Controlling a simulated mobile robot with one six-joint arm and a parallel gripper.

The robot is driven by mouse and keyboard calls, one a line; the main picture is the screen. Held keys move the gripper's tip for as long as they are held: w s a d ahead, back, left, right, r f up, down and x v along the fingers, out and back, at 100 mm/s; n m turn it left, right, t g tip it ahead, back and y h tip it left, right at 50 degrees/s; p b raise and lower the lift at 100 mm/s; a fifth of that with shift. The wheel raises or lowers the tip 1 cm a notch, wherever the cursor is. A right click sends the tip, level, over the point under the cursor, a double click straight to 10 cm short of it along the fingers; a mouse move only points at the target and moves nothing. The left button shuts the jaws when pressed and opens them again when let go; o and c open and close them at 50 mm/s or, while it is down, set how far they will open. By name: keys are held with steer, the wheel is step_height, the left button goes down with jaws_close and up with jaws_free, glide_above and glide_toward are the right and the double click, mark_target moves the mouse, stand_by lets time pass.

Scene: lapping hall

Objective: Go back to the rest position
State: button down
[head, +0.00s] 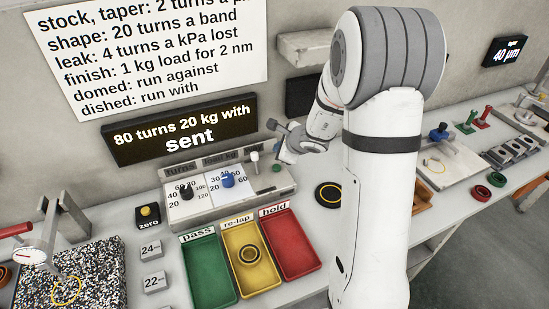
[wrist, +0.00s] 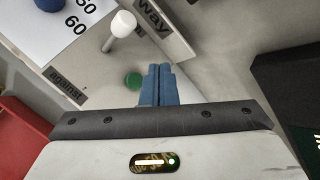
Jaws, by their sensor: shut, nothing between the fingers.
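My gripper (head: 273,125) is raised above the right end of the control box (head: 222,208) in the head view. In the wrist view its blue fingers (wrist: 158,84) are closed together with nothing between them. Near the fingertips the wrist view shows a green button (wrist: 134,81) and a white-topped lever (wrist: 121,25). In the head view the green button (head: 276,168) and the lever (head: 254,157) stand below the gripper. The box also bears a black knob (head: 187,192) and a blue knob (head: 228,181). The display (head: 180,130) reads "80 turns 20 kg with sent".
Green pass (head: 208,287), yellow re-lap (head: 265,275) and red hold (head: 299,262) trays lie in front of the box. A dark ring (head: 249,256) lies in the yellow tray. A round black piece (head: 328,195) lies right of the box. A dial gauge (head: 27,256) stands at the left.

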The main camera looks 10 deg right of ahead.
steer(key=s+a+r+n+g+y, duration=0.25)
steer(key=s+a+r+n, duration=0.45)
steer(key=s+r+n, duration=0.45)
steer(key=s+d+n+g+h, duration=0.1)
steer(key=s+d+n+h, duration=0.1)
steer(key=s, duration=0.4)
steer(key=s+d+n+g+h, duration=0.1)
steer(key=s+d+n+h, duration=0.1)
steer(key=s+n, duration=0.3)
steer(key=s+d+r+n+g+h, duration=0.1)
steer(key=s+d+n+h, duration=0.1)
steer(key=s, duration=0.6)
steer(key=shift+s+d+n, duration=0.15)
steer(key=shift+d+n, duration=0.3)
steer(key=shift+n, duration=0.5)
